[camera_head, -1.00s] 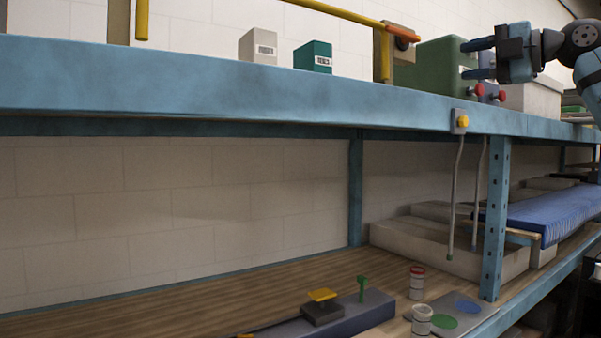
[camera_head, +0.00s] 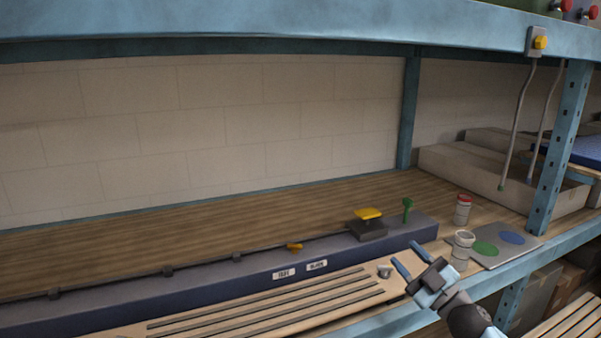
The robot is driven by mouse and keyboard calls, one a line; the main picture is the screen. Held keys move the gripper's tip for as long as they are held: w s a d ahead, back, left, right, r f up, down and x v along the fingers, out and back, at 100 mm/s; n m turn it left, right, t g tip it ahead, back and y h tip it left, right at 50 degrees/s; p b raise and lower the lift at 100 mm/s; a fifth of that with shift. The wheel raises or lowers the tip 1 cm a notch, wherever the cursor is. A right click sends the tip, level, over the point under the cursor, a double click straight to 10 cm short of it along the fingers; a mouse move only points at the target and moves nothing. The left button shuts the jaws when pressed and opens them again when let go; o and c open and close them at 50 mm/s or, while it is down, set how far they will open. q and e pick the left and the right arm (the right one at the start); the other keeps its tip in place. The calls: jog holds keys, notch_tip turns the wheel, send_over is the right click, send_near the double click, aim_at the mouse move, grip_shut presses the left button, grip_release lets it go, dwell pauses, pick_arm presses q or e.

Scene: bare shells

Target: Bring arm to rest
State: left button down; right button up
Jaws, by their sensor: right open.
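My right gripper (camera_head: 408,258) is in the lower right, in front of the shelf's front edge. Its two blue fingers stand apart with nothing between them, and they point up and away from me. My left gripper does not show. A small grey metal piece (camera_head: 384,271) lies on the slatted wooden board just left of the fingers. A white cup (camera_head: 462,246) stands to the right of the fingers, apart from them.
A dark blue rail (camera_head: 230,277) carries a yellow-topped block (camera_head: 368,217) and a green peg (camera_head: 407,208). A red-rimmed jar (camera_head: 463,208) stands near a grey plate (camera_head: 502,258) with green and blue discs. A blue post (camera_head: 560,145) and the upper shelf beam (camera_head: 250,27) bound the space.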

jog(key=s+a+f+m+g+h+p, duration=0.1)
jog(key=s+f+m+g+h, duration=0.2)
jog(key=s+f, duration=1.3)
jog(key=s+a+f+m+g+h+p, duration=0.1)
jog(key=s+f+m+g+h, duration=0.3)
jog(key=s+f, duration=1.3)
jog(key=f+m+h, duration=0.1)
jog(key=m+h, duration=0.3)
jog(key=m, duration=0.1)
jog(key=shift+a, duration=0.25)
